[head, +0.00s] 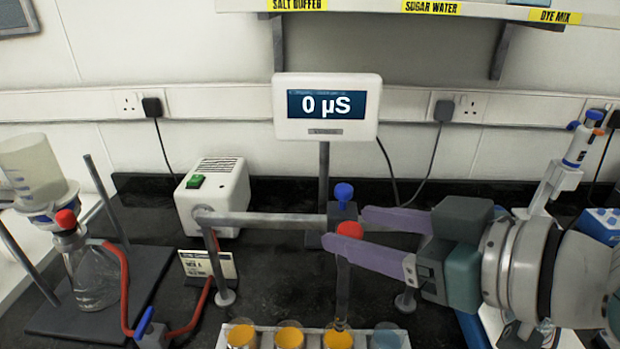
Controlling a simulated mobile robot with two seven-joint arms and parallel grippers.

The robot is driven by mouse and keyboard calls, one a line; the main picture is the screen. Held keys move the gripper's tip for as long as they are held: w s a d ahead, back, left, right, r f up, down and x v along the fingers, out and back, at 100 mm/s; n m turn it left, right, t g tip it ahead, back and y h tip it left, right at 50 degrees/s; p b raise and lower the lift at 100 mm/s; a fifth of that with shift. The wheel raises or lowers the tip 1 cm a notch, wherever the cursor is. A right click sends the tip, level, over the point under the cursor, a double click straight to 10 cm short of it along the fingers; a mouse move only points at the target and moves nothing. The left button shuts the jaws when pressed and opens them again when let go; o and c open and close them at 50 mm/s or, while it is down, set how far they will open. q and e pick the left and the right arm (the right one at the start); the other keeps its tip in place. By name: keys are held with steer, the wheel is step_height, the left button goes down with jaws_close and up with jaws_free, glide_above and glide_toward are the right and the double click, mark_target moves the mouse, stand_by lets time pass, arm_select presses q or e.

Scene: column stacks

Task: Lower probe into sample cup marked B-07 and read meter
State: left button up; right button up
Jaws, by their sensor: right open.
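The meter (326,106) reads 0 µS on its screen. A probe (342,290) with a red cap (350,230) stands upright, its lower end at the third cup from the left (338,340); I cannot tell how deep it reaches. My right gripper (346,228) comes in from the right with purple fingers. It is open, with the red cap between or just beside the fingertips. A row of sample cups sits at the bottom edge: two more orange ones (241,336) (289,337) and a grey-blue one (386,338). No B-07 mark is readable. My left gripper is out of view.
A horizontal bar (270,219) on posts runs behind the cups to a blue-knobbed clamp (344,193). A white box with a green switch (214,195) stands behind it. A flask stand with red tubing (90,270) is at left, a pipette (580,145) at right.

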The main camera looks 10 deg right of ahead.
steer(key=shift+s, duration=0.1)
steer(key=shift+s+d, duration=0.25)
steer(key=v, duration=0.9)
steer(key=shift+r+b, duration=0.2)
steer(key=shift+b, duration=0.1)
steer(key=shift+a+f, duration=0.1)
